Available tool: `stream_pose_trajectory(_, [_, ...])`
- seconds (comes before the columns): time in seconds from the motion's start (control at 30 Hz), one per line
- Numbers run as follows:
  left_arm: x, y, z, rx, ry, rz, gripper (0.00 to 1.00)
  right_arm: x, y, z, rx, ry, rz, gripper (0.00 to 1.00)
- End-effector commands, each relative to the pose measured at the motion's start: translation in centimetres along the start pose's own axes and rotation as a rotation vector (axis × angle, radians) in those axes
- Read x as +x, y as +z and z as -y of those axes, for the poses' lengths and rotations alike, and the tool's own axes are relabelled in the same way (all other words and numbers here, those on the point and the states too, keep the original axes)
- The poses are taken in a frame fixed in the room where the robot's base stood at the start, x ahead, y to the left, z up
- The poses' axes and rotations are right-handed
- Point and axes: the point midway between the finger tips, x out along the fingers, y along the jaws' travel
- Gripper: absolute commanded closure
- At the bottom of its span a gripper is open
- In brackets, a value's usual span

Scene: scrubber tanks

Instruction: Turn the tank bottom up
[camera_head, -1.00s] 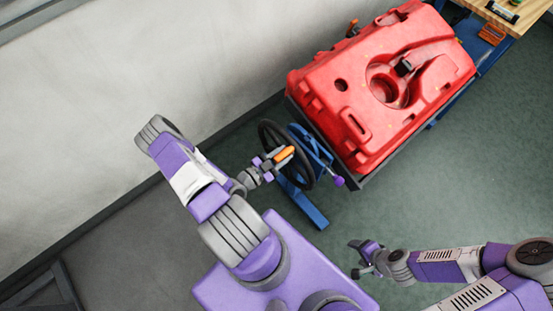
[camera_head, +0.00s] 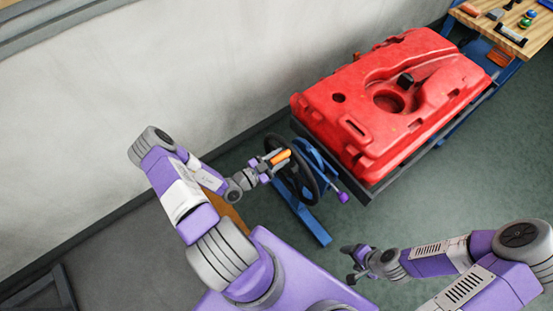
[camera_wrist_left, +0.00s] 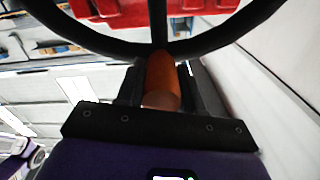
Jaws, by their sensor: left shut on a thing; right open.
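The red tank (camera_head: 440,72) lies on a dark-framed stand with blue legs in the head view, its face with round openings upward. A black handwheel (camera_head: 277,192) is at the stand's near end, with an orange handle (camera_head: 280,157) on it. My left gripper (camera_head: 272,163) is shut on the orange handle. In the left wrist view the handle (camera_wrist_left: 162,78) sits between the fingers, with the wheel rim (camera_wrist_left: 110,47) just beyond. My right gripper (camera_head: 351,262) is open and empty, low and apart from the stand.
A wooden workbench (camera_head: 535,40) with small items stands behind the tank at the top right. A pale wall (camera_head: 200,70) runs along the left. Green floor (camera_head: 480,180) is clear to the right of the stand. A purple knob (camera_head: 343,197) sticks out beside the wheel.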

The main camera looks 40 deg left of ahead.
Motion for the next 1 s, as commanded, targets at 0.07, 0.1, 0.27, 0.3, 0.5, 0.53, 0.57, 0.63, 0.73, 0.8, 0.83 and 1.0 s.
stream_pose_trajectory(0.07, [0.3,-0.4,0.6,0.013,-0.009,-0.015,1.0,0.0,0.0,0.0,0.0,0.0,0.0,0.34])
stream_pose_trajectory(0.1, [0.3,-0.4,0.6,0.013,-0.009,-0.015,1.0,0.0,0.0,0.0,0.0,0.0,0.0,0.34])
stream_pose_trajectory(0.27, [0.2,-0.4,0.7,0.014,-0.011,-0.013,1.0,0.0,0.0,0.0,0.0,0.0,0.0,0.34])
stream_pose_trajectory(0.3, [0.2,-0.4,0.7,0.014,-0.011,-0.013,1.0,0.0,0.0,0.0,0.0,0.0,0.0,0.34])
stream_pose_trajectory(0.5, [0.2,-0.3,0.7,0.013,-0.012,-0.012,0.48,0.0,0.0,0.0,0.0,0.0,0.0,0.34])
stream_pose_trajectory(0.53, [0.2,-0.3,0.7,0.012,-0.012,-0.011,0.44,0.0,0.0,0.0,0.0,0.0,0.0,0.34])
stream_pose_trajectory(0.57, [0.2,-0.3,0.7,0.011,-0.012,-0.011,0.4,0.0,0.0,0.0,0.0,0.0,0.0,0.34])
stream_pose_trajectory(0.63, [0.2,-0.2,0.6,0.009,-0.01,-0.009,0.4,0.0,0.0,0.0,0.0,0.0,0.0,0.34])
stream_pose_trajectory(0.73, [0.2,-0.2,0.5,0.007,-0.009,-0.007,0.4,0.0,0.0,0.0,0.0,0.0,0.0,0.34])
stream_pose_trajectory(0.8, [0.1,-0.1,0.4,0.005,-0.008,-0.006,0.4,0.0,0.0,0.0,0.0,0.0,0.0,0.34])
stream_pose_trajectory(0.83, [0.1,-0.1,0.4,0.005,-0.008,-0.006,0.4,0.0,0.0,0.0,0.0,0.0,0.0,0.34])
stream_pose_trajectory(1.0, [-1.6,0.0,0.5,0.004,-0.01,-0.002,0.4,0.0,0.0,0.0,0.0,0.0,0.0,0.34])
